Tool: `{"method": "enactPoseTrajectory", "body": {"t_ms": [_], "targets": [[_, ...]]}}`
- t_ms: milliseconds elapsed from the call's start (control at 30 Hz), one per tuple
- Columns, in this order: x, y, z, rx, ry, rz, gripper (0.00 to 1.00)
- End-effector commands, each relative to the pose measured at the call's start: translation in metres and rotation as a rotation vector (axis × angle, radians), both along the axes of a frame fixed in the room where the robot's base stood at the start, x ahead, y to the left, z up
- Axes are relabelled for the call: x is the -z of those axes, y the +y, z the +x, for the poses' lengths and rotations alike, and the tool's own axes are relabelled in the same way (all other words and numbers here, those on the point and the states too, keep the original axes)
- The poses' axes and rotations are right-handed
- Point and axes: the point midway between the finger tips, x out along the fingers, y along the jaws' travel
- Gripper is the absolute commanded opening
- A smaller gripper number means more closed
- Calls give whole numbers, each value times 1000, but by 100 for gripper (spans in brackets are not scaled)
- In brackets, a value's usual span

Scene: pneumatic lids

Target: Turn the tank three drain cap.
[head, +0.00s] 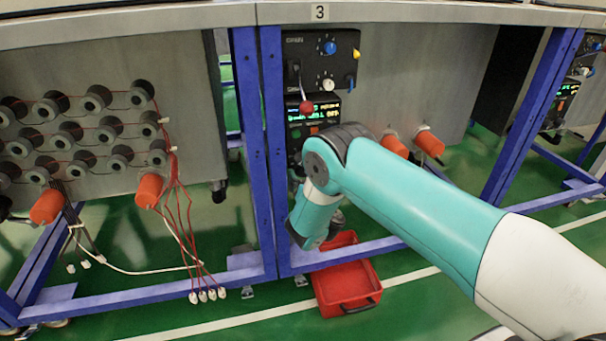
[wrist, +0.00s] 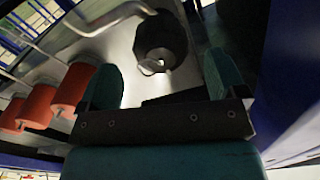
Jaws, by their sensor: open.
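The number 3 sign (head: 320,12) marks the tank (head: 425,65) behind my arm. In the wrist view a dark round cap-like part (wrist: 162,42), probably the drain cap, lies ahead between my fingers, with a bright spot at its lower edge. My gripper (wrist: 164,72) is open, with one teal finger on each side of that part in the picture. I see no contact, and the depth gap is hard to judge. In the head view my arm hides the cap and most of the gripper.
Orange cylinders (head: 430,143) stick out below the tank; similar ones (wrist: 72,86) are left of my gripper. Blue frame posts (head: 272,150) stand close by. A control panel (head: 312,120) is above my wrist. A red bin (head: 372,281) sits on the green floor.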

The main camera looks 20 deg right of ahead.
Motion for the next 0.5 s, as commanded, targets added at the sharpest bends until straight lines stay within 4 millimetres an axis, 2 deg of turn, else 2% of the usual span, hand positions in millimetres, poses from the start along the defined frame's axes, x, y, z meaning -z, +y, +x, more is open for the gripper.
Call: {"method": "enactPoseTrajectory", "body": {"t_ms": [300, 500], "targets": [[1, -1, 39, 3, -2, 2, 90], [0, 0, 50, 0, 0, 0, 90]]}}
